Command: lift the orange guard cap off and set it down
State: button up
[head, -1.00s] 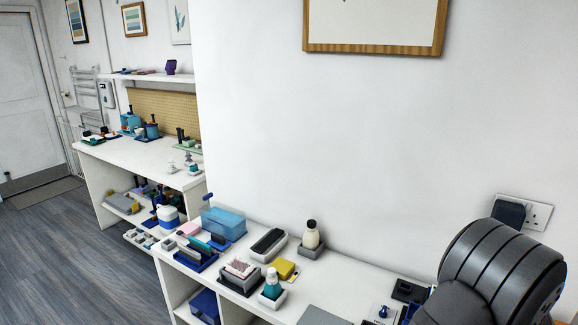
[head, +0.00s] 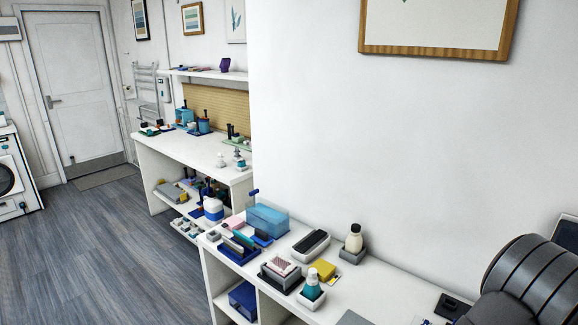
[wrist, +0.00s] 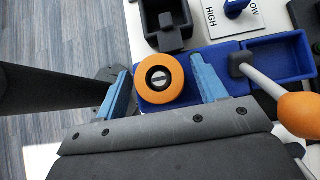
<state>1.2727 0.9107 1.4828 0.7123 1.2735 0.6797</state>
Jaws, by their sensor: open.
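In the wrist view a round orange cap (wrist: 160,92) with a black centre and a silver slotted disc sits at the left end of a blue tray (wrist: 212,52). I take it for the guard cap. My gripper (wrist: 160,70) is open, its two blue fingers on either side of the cap, with a visible gap on each side. The picture does not settle how high the fingertips are above the tray. The cap and gripper do not show in the head view; only a dark rounded part of my arm does, at lower right.
A white handle with an orange knob (wrist: 299,115) reaches in at the right. A black open box (wrist: 152,22) and a HIGH/LOW plate with a blue knob (wrist: 236,8) lie beyond.

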jog(key=c, duration=1.2)
jog(key=shift+r, duration=2.75)
jog(key=w+a+f+n+g, duration=0.1)
jog(key=w+a, duration=0.3)
jog(key=w, duration=0.1)
jog(key=w+a+f+n+g+y, duration=0.1)
jog(key=w+a+n, duration=0.1)
jog(key=w+a, duration=0.3)
jog(key=w+a+f+n+g+y, duration=0.1)
jog(key=w+a, duration=0.4)
jog(key=shift+a+f+n, duration=0.15)
jog(key=shift+f+n, duration=0.05)
jog(key=shift+n, duration=0.1)
jog(key=shift+f, duration=3.05)
